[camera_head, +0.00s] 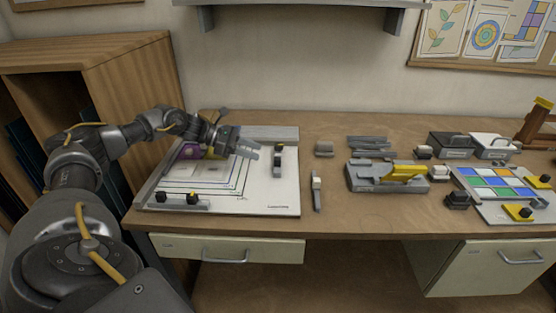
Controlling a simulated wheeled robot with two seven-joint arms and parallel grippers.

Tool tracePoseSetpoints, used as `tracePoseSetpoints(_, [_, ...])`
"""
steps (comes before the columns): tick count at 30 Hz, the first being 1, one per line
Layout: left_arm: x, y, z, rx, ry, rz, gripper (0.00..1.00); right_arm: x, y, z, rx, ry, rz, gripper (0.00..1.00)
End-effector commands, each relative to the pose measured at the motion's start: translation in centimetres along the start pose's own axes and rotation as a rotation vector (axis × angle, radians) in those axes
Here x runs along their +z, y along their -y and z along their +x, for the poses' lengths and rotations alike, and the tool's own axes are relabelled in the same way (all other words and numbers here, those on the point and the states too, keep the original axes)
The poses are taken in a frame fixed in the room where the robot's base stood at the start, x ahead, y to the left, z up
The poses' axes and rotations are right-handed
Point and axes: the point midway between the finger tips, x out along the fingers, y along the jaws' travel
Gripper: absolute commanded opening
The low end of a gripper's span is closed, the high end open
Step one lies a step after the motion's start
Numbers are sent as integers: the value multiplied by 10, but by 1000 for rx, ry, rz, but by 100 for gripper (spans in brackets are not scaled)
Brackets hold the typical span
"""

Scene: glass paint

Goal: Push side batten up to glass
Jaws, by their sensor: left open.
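A white layout board (265,195) with nested outlines lies on the left of the bench. Purple and yellow-green glass (189,151) shows at its back left, partly hidden by my left gripper. The side batten (278,160), a short grey bar with a black and yellow knob, stands on the board to the right of the outlines, apart from the glass. My right gripper is not in view.
Grey rails frame the board's back (255,132) and left side. Farther right are a grey and yellow device (388,176), two lidded boxes (492,146) and a coloured glass panel (492,183). Bare bench lies in front of the device.

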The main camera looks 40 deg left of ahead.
Motion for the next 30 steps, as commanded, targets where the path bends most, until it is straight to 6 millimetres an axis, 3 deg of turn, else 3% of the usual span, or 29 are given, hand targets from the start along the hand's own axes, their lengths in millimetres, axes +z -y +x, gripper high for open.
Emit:
tracePoseSetpoints(6, [2, 1, 41, -2, 0, -3, 42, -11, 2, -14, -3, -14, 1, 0])
tracePoseSetpoints(13, [1, 0, 75, 0, 0, -3, 42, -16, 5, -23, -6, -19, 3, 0])
tracePoseSetpoints(18, [0, 0, 86, 2, 0, -3, 42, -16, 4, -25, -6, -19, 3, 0])
tracePoseSetpoints(26, [-1, 0, 88, 2, -1, -2, 42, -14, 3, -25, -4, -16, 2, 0])
tracePoseSetpoints(30, [-1, 0, 88, 2, -1, -2, 27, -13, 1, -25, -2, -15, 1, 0])
